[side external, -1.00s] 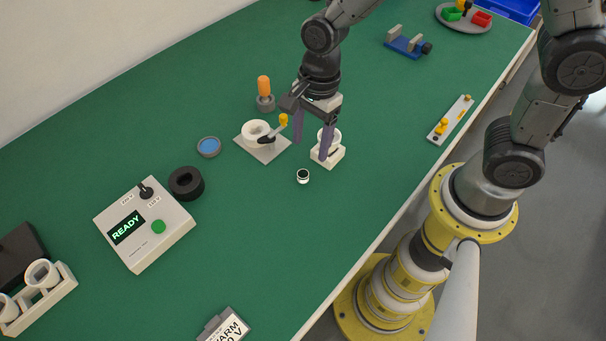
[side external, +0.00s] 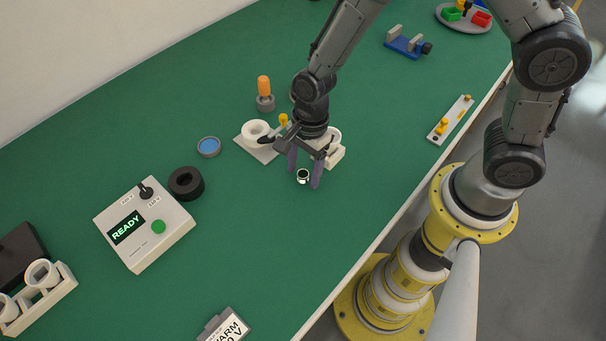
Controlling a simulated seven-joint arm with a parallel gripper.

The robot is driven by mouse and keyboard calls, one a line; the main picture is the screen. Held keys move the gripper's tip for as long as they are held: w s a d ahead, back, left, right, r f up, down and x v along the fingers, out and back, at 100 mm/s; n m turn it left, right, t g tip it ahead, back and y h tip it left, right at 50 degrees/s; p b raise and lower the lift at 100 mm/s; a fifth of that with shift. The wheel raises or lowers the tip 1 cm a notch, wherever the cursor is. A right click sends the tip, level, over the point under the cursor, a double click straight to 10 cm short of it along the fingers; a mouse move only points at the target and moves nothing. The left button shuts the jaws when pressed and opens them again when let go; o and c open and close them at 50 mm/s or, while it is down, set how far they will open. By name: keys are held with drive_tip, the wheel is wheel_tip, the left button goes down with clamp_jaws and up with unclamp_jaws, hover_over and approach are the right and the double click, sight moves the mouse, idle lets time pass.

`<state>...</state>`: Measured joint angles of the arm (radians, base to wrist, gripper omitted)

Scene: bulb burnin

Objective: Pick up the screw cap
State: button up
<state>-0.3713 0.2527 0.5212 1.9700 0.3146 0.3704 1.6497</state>
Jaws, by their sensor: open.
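The screw cap (side external: 303,176) is a small white ring-like piece with a dark top, sitting on the green table. My gripper (side external: 304,177) is open above and around it, with one purple finger on its left and the other on its right. The cap shows between the fingertips. I cannot tell whether either finger touches it.
A white socket block (side external: 337,157) stands just behind my gripper, partly hidden by it. A white ring fixture on a grey plate (side external: 256,132) with a yellow-knobbed lever is to the left. The READY box (side external: 146,226) and a black ring (side external: 186,183) are farther left.

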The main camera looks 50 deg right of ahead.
clamp_jaws()
drive_tip(key=shift+r, duration=0.15)
drive_tip(key=shift+r, duration=0.25)
drive_tip(key=r, duration=0.3)
drive_tip(key=shift+s+d+r, duration=0.1)
drive_tip(key=shift+s, duration=0.15)
drive_tip(key=s+d+r, duration=0.3)
drive_tip(key=s+r, duration=0.3)
drive_tip(key=s+d+r, duration=0.2)
drive_tip(key=s+r, duration=0.4)
drive_tip(key=r, duration=0.1)
drive_tip(key=shift+d+r, duration=0.3)
drive_tip(key=shift+d, duration=0.1)
